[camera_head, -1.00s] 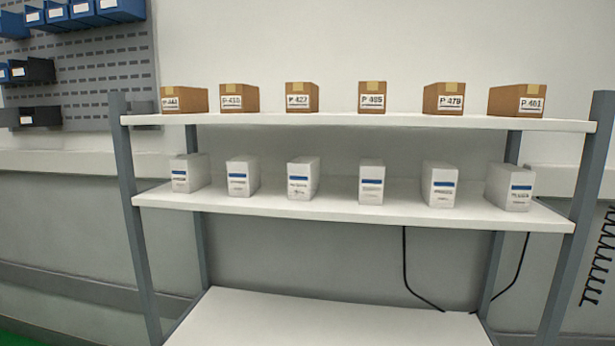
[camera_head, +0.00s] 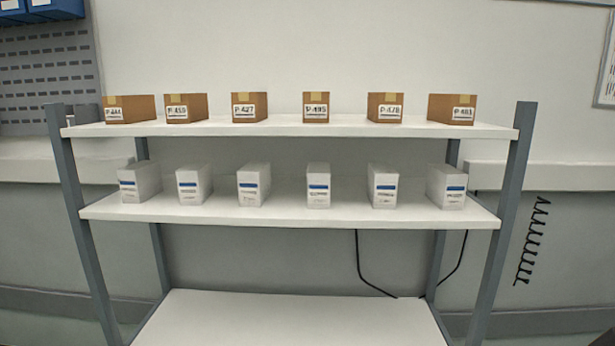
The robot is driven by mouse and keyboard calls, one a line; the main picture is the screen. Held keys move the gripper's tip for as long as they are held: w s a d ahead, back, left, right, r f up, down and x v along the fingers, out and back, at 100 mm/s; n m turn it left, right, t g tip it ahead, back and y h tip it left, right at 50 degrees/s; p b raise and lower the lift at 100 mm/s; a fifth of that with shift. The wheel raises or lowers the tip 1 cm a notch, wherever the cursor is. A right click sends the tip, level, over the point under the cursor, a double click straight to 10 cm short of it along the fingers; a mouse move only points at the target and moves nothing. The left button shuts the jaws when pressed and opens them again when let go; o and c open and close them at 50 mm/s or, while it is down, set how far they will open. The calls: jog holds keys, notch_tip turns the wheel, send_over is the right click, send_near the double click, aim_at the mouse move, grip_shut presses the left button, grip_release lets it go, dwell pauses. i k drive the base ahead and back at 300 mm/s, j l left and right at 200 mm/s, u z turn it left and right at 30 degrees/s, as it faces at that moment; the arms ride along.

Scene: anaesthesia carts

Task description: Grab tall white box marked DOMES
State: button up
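Several tall white boxes stand upright in a row on the middle shelf, each with a blue band and small print on its front. From the left they include a first white box (camera_head: 140,183), a second white box (camera_head: 193,185), a third white box (camera_head: 252,186), a fourth white box (camera_head: 318,187), a fifth white box (camera_head: 382,187) and a last white box (camera_head: 446,187) at the right. The print is too small to read, so I cannot tell which one is marked DOMES. My gripper is not in view.
The rack's top shelf (camera_head: 290,128) holds several brown cartons with P-number labels, such as P-485 (camera_head: 316,108). The middle shelf (camera_head: 290,216) has gaps between boxes. The bottom shelf (camera_head: 290,318) is bare. Grey posts (camera_head: 502,220) flank it. A black coiled cord (camera_head: 532,240) hangs at right.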

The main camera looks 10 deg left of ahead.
aim_at(194, 179)
jog(key=j+z, duration=1)
jog(key=l, duration=0.1)
